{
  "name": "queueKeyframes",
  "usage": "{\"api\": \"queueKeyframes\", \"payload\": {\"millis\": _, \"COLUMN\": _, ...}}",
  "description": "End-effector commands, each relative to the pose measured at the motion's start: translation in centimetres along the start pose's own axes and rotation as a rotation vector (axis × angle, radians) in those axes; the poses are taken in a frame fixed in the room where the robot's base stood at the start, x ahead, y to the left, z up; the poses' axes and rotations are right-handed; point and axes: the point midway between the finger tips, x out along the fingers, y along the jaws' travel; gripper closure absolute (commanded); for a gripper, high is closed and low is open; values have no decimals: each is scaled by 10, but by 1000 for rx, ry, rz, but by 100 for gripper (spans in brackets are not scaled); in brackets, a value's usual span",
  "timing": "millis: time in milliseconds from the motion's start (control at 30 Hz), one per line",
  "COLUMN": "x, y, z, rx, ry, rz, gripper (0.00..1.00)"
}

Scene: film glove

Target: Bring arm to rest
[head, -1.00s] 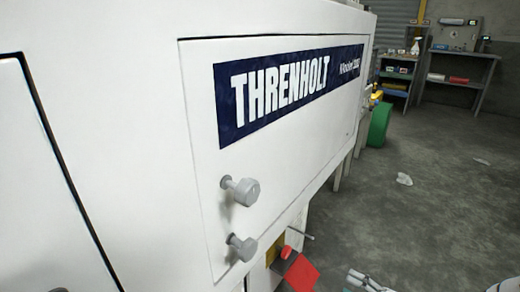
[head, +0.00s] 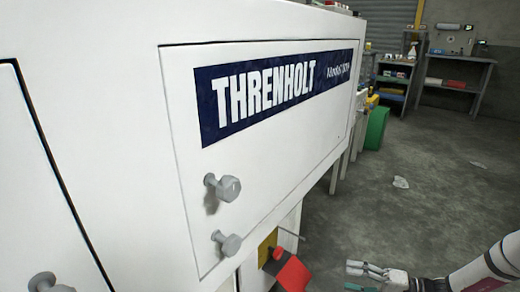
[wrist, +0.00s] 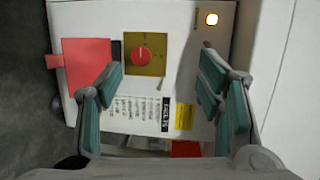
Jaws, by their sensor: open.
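My gripper (head: 366,275) shows at the bottom right of the head view, with part of my arm behind it. It is open and empty, apart from the white machine. In the wrist view my gripper (wrist: 160,85) has its teal-padded fingers spread wide. Between and beyond them is a white panel with a red knob (wrist: 142,54) on a yellow-brown plate. A red flap (wrist: 86,78) lies left of the knob, partly behind the left finger.
The white THRENHOLT machine (head: 255,155) fills the left, with grey knobs (head: 222,187) sticking out of its front. A red flap (head: 292,274) juts out low. Open concrete floor (head: 410,210) lies to the right. Shelves and a workbench (head: 452,84) stand at the back.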

Motion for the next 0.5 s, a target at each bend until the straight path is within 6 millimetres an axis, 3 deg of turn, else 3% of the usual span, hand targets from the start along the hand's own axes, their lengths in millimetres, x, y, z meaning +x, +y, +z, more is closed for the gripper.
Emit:
{"api": "queueKeyframes", "payload": {"millis": 267, "x": 9, "y": -87, "z": 23, "rx": -8, "ry": -243, "rz": 175, "gripper": 39}}
{"api": "queueKeyframes", "payload": {"millis": 500, "x": 15, "y": -160, "z": 61, "rx": -7, "ry": -420, "rz": 376, "gripper": 39}}
